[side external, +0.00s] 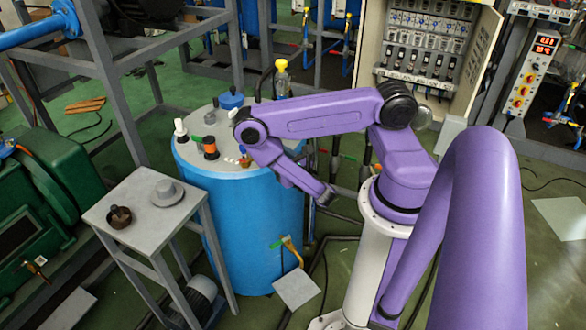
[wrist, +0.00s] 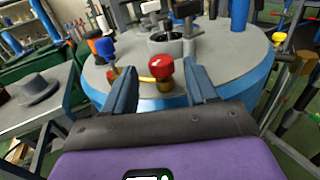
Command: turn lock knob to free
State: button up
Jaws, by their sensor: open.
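A red knob (wrist: 161,68) on a brass fitting stands near the front edge of the tank top in the wrist view. It is probably the lock knob, but I see no label to confirm it. My gripper (wrist: 161,84) is open, with one blue finger on each side of the red knob and a visible gap to both. Nothing is clamped between the fingers. The knob's turn position cannot be told. In the side external view I cannot clearly make out the fingers or the red knob near my arm.
The blue tank (side external: 250,225) has several fittings on its grey top, including a blue cap (side external: 231,98) and an orange-black part (side external: 210,148). A small grey table (side external: 133,228) with a hat-shaped grey piece (side external: 167,192) stands at the left. An open electrical cabinet (side external: 430,45) stands behind.

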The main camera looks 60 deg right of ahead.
jog(key=v, duration=0.8)
dwell(0.4)
dwell(0.5)
